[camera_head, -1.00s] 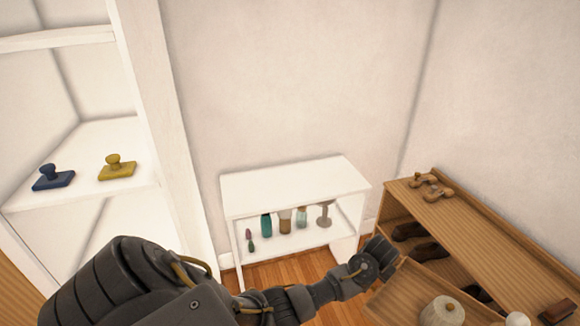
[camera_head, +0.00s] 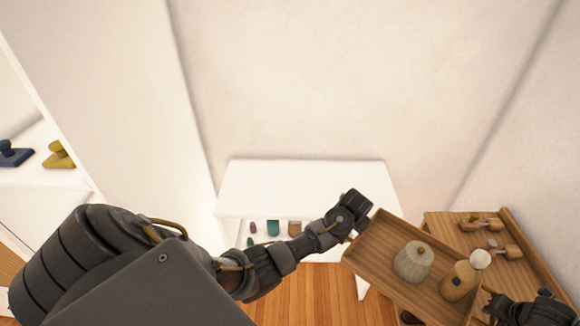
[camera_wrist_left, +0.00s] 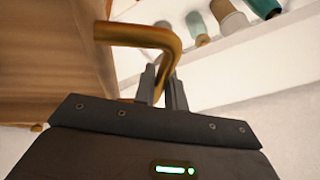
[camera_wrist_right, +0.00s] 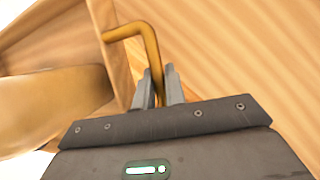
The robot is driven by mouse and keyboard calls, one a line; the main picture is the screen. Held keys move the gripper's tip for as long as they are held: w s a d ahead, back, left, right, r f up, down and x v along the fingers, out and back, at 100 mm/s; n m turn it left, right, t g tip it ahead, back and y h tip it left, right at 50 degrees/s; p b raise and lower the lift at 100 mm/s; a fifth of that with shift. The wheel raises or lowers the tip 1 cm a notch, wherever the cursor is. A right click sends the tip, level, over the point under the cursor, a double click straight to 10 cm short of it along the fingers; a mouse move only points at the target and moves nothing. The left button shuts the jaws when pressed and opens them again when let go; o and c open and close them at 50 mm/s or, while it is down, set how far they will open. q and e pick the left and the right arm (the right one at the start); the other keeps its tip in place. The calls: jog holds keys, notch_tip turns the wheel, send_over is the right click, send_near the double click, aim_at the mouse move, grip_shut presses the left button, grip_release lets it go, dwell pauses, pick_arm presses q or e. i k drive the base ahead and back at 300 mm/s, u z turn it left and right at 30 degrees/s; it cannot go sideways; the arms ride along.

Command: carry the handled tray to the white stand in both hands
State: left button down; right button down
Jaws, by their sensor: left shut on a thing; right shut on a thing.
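The wooden handled tray (camera_head: 384,238) is held up at the lower right of the head view, looking tilted there. It carries a pale ribbed pot (camera_head: 412,264) and a tan bottle-like vessel with a white top (camera_head: 459,282). My left gripper (camera_head: 351,236) is shut on a brass handle (camera_wrist_left: 140,35) at the tray's left end. My right gripper (camera_head: 490,302) is shut on the other brass handle (camera_wrist_right: 130,32) at its right end. The white stand (camera_head: 300,180) is against the wall, left of and beyond the tray; its visible top is bare.
Several small vases (camera_head: 273,228) stand on the shelf under the white stand's top. A wooden bench (camera_head: 450,228) with wooden dumbbell-like pieces is at the right. A white shelf (camera_head: 50,178) at far left holds blue (camera_head: 14,154) and yellow (camera_head: 59,155) stamp-like objects.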

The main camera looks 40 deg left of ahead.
aim_at(307, 184)
jog(key=u, duration=0.6)
jog(key=i, duration=0.9)
jog(key=u, duration=0.7)
